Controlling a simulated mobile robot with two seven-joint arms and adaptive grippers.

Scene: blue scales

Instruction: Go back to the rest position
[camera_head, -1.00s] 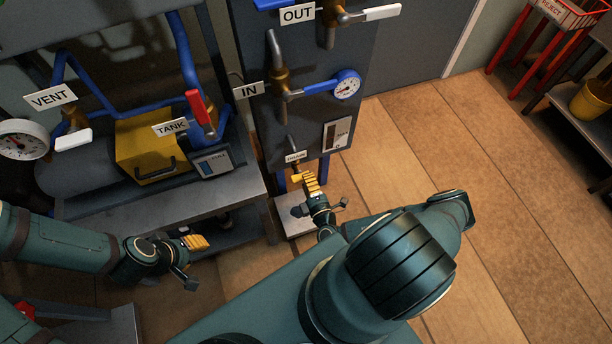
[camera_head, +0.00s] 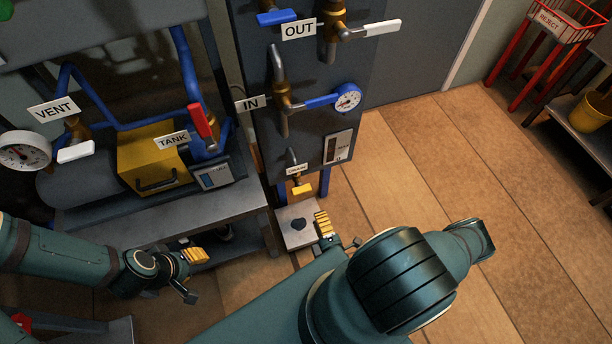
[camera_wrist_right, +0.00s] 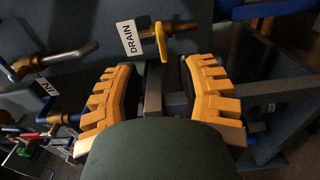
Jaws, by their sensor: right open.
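My right gripper (camera_head: 325,226) is in front of the dark panel, low and to the right of the small drain valve. In the right wrist view its two yellow ridged fingers (camera_wrist_right: 160,95) stand wide apart with nothing between them. The drain valve's yellow handle (camera_head: 302,189) sits below the DRAIN label; in the right wrist view the handle (camera_wrist_right: 161,42) shows beyond the fingers, apart from them. My left gripper (camera_head: 195,256) is at the lower left, in front of the grey bench. Its fingers are too small and edge-on to tell whether they are parted.
The panel (camera_head: 300,125) carries the IN and OUT valves and a gauge (camera_head: 348,98). A grey bench (camera_head: 170,223) with a yellow box (camera_head: 152,155) and tank stands left. A grey block (camera_head: 296,212) lies on the floor below the drain. The wooden floor (camera_head: 490,160) at right is clear.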

